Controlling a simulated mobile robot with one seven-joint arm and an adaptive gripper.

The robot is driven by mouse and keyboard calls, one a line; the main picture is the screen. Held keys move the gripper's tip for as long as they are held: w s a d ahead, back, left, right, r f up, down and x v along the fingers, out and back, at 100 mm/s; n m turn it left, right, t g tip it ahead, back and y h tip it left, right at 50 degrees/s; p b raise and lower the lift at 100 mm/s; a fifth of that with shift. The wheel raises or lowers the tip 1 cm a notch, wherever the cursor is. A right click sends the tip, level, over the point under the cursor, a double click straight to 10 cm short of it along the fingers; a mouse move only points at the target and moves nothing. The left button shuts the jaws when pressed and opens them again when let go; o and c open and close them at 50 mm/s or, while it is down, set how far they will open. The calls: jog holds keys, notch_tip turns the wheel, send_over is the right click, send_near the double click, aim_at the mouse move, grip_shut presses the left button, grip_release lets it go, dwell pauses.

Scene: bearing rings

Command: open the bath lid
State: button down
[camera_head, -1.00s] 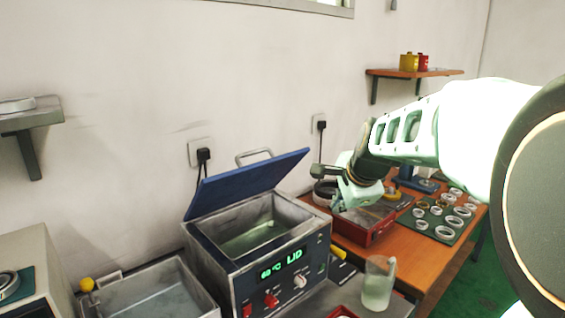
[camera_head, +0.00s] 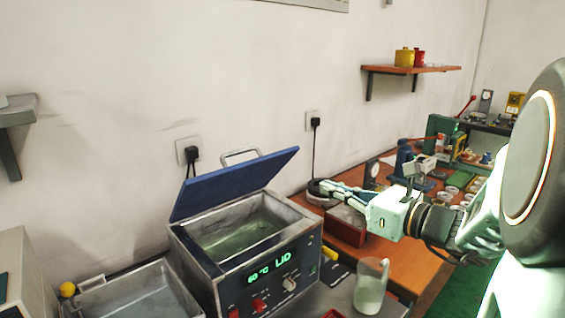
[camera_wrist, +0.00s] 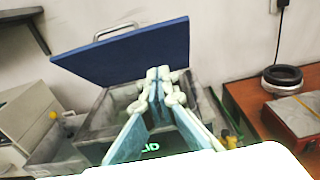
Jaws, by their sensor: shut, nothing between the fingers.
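The bath (camera_head: 255,268) is a metal box with a dark blue front panel, and its green display reads 60 °C LID. Its blue lid (camera_head: 235,183) stands raised and tilted back, with a metal handle on its far edge. Liquid shows inside the open tank. The lid also fills the upper middle of the wrist view (camera_wrist: 120,50). My gripper (camera_head: 325,187) is to the right of the bath, apart from the lid, with its fingers pointing left. In the wrist view my gripper's fingertips (camera_wrist: 158,76) are together and empty, seen against the bath and the lid's lower part.
A red box (camera_head: 345,228) and a dark ring stack (camera_wrist: 283,78) stand right of the bath on the orange table. A glass beaker (camera_head: 370,285) is at the bath's front right. An open metal tray (camera_head: 140,295) lies to its left. A wall shelf (camera_head: 410,69) hangs above.

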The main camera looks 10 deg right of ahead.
send_near(282, 154)
jog(key=w+a+f, duration=0.3)
jog(key=w, duration=0.1)
jog(key=shift+w+a+r+p, duration=0.4)
jog(key=shift+w+r, duration=0.25)
jog(key=shift+w, duration=0.1)
jog(key=shift+w+a+r+p, duration=0.2)
jog(key=shift+r+p, duration=0.35)
jog(key=shift+p, duration=0.4)
jog(key=shift+w, duration=0.1)
